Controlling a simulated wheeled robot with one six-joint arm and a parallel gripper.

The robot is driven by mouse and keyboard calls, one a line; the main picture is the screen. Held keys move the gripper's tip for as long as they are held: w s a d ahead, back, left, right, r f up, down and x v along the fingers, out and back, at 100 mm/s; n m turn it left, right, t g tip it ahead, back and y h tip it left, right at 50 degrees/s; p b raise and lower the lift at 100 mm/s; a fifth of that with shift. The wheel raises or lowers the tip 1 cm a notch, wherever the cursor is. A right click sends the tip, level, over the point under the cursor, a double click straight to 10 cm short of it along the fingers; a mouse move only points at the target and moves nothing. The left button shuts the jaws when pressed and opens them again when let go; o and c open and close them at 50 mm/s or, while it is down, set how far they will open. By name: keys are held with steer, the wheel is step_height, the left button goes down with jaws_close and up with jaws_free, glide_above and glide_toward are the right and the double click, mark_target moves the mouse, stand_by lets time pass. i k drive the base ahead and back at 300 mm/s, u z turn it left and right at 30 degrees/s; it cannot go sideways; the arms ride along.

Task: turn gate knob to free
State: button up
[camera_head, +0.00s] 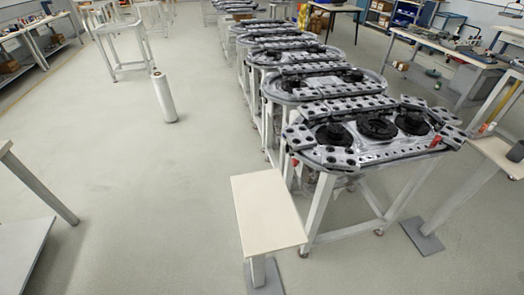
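The nearest ring track (370,133) is an oval grey and black assembly on a white wheeled frame, right of the middle. Dark round discs lie inside its loop, and perforated plates line its edge. A small red part (435,142) shows at its right end and another small red part (294,162) at its left end. I cannot tell whether either is the gate knob, nor how a knob is turned. My gripper is not in view.
A cream-topped pedestal (265,205) stands close to the track's near left, and another pedestal table (500,155) stands to its right. Several similar tracks run back behind it. A white cylinder (164,98) stands on the floor. The left-centre floor (130,200) is open.

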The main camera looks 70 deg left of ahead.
mark_target(294, 162)
steer(key=u, duration=2.65)
steer(key=k, duration=1.2)
steer(key=u, duration=1.15)
steer(key=i, duration=3.4)
steer(key=z, duration=1.2)
steer(key=i, duration=1.05)
steer(key=z, duration=1.45)
steer(key=i, duration=0.4)
steer(key=z, duration=0.15)
